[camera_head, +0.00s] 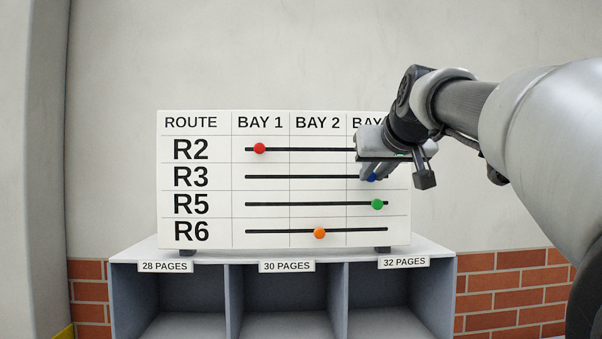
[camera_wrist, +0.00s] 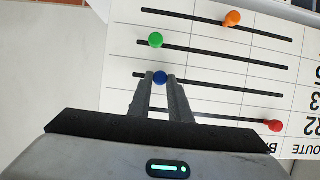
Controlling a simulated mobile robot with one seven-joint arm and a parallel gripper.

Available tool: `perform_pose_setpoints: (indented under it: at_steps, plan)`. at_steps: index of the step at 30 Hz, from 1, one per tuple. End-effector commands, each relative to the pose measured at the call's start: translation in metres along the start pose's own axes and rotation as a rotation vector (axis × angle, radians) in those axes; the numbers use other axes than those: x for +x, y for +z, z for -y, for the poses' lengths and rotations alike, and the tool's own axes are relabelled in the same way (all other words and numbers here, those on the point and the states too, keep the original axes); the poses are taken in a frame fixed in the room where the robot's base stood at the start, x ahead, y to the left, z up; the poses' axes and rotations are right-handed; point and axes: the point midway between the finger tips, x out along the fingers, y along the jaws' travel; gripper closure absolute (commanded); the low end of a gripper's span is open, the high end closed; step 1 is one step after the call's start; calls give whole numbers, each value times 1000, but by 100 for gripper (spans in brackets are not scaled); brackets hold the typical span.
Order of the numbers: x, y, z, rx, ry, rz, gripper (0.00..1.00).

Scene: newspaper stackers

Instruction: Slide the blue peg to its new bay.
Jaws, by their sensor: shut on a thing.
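The blue peg (camera_wrist: 160,78) sits on the R3 track, at its bay 3 end. My gripper (camera_wrist: 162,80) is shut on it, with one finger on each side in the wrist view. The white route board (camera_head: 200,240) stands upright with a slot for each route: R2, R3, R5 and R6.
The red peg (camera_head: 259,148) is in bay 1 on R2. The green peg (camera_head: 377,204) is in bay 3 on R5, just below my gripper. The orange peg (camera_head: 320,233) is in bay 2 on R6. A grey shelf (camera_head: 228,300) with page labels stands under the board.

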Motion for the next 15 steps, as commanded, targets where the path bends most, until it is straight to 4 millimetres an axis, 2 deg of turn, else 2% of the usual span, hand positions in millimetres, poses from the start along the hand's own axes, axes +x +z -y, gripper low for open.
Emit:
perform_pose_setpoints:
  at_steps: [4,15]
  plan:
    - [1,1,-9,0,0,1,100]
    - [0,1,-12,0,4,1,100]
